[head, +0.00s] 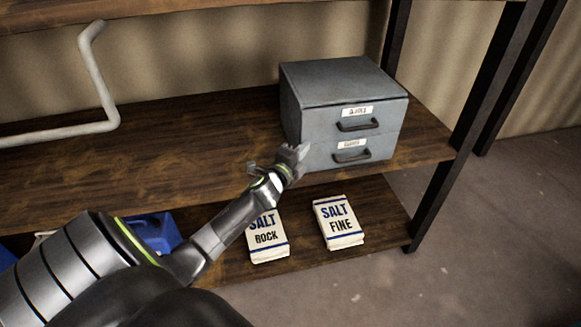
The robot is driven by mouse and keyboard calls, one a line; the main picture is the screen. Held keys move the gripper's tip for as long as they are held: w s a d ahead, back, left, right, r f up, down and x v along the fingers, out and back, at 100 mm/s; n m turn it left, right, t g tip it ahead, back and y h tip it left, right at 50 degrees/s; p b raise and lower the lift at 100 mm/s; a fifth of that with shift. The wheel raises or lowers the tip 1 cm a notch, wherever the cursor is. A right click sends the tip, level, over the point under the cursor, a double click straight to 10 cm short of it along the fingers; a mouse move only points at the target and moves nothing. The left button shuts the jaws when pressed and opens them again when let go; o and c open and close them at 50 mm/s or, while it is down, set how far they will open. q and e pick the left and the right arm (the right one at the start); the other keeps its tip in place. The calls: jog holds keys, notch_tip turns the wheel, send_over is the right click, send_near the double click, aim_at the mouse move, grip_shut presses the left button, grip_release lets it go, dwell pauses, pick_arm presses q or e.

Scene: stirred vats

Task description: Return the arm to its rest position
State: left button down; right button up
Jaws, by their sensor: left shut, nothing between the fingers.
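My left arm reaches in from the lower left toward the shelves. Its gripper (297,155) is shut and empty, at the lower left front of a grey two-drawer cabinet (309,88). I cannot tell whether it touches the cabinet. Both labelled drawers look closed, each with a dark handle. My right gripper does not show.
The cabinet stands on a wooden shelf (200,130). On the shelf below are a SALT FINE packet (338,222), a SALT ROCK packet (268,240) partly behind my arm, and a blue container (155,232). A pale bent rod (100,85) is at left. Dark posts (445,165) bound the right.

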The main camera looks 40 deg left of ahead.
pick_arm(q)
jog(key=s+b, duration=0.1)
jog(key=s, duration=0.6)
jog(key=shift+d, duration=0.35)
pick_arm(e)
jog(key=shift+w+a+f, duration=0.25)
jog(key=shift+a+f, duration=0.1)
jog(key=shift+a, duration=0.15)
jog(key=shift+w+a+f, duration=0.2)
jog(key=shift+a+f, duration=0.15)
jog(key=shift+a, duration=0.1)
pick_arm(q)
jog(key=shift+f, duration=0.15)
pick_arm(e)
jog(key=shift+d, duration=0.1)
